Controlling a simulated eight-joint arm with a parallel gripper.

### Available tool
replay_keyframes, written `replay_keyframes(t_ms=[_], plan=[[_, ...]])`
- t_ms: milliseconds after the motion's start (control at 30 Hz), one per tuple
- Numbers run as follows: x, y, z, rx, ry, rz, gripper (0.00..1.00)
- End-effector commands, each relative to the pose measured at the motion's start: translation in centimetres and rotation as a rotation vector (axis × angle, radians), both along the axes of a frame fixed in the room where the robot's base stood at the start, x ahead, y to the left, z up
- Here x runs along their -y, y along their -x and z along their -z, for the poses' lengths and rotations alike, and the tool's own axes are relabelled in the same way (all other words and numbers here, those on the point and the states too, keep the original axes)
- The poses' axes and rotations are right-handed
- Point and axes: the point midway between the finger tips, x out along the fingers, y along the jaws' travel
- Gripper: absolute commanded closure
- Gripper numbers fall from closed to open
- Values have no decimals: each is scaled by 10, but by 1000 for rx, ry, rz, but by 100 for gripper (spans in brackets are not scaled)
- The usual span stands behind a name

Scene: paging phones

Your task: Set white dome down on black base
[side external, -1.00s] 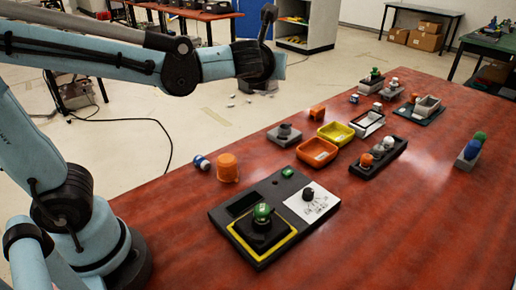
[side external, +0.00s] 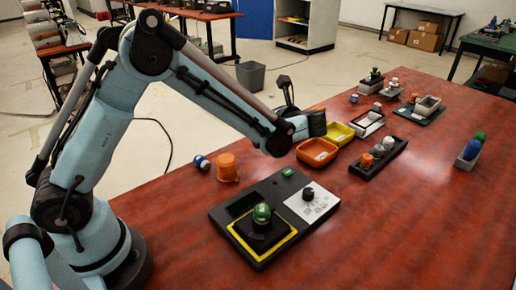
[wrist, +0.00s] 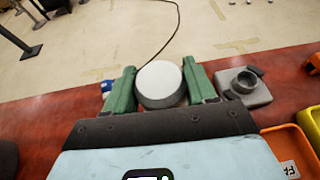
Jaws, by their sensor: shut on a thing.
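In the wrist view, my gripper (wrist: 158,82) is shut on the white dome (wrist: 160,84), a round white top with a greyer side, held between its two green fingers. In the side view the dark gripper end (side external: 317,123) is beyond the table's middle; the fingers and held dome are hidden there. A large black base board (side external: 228,228) lies nearest, with a black block (side external: 262,240) topped by a green dome (side external: 262,212) inside a yellow frame. A black tray (side external: 362,172) holds an orange and a pale knob. I cannot tell which black part is the base meant.
An orange tray (side external: 317,152) and a yellow tray (side external: 336,133) are close to my gripper. A grey block with a ring (wrist: 246,86) is beside it in the wrist view. An orange cup (side external: 227,167) and a blue-white cylinder (side external: 201,163) stand left. The table's right front is clear.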

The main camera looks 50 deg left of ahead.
Motion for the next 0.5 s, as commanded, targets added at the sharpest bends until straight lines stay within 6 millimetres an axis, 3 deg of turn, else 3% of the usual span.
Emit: replay_keyframes(t_ms=[500], plan=[[0, 4, 56, -1, 0, -47, 85]])
